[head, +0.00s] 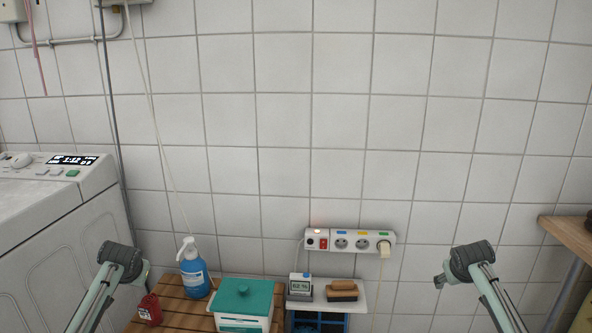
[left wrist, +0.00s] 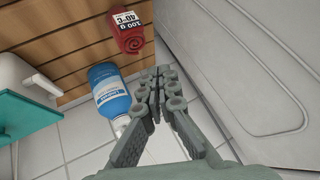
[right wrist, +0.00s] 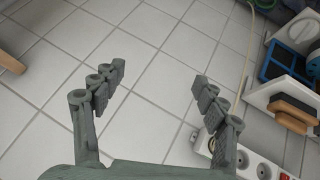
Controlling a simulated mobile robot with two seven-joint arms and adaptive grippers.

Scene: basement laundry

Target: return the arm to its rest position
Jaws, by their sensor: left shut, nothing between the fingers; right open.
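My left gripper (left wrist: 163,74) is shut with nothing between its fingers. In the left wrist view its tips show beside a blue soap bottle (left wrist: 110,92) and a red tagged item (left wrist: 131,38), over the edge of a wooden slatted top (left wrist: 70,38). No contact with them is visible. My right gripper (right wrist: 157,78) is open and empty, its fingers wide apart in front of white tiles. In the head view both of my arms rise from the bottom, left and right, and the gripper fingers cannot be made out clearly there.
A washing machine (head: 50,215) stands at the left. A teal-lidded box (head: 243,298) is beside the bottle. A power strip (head: 350,241) is on the tiled wall above a small shelf holding a brush (head: 341,291) and a display (head: 300,286). A wooden table edge (head: 570,237) is at the right.

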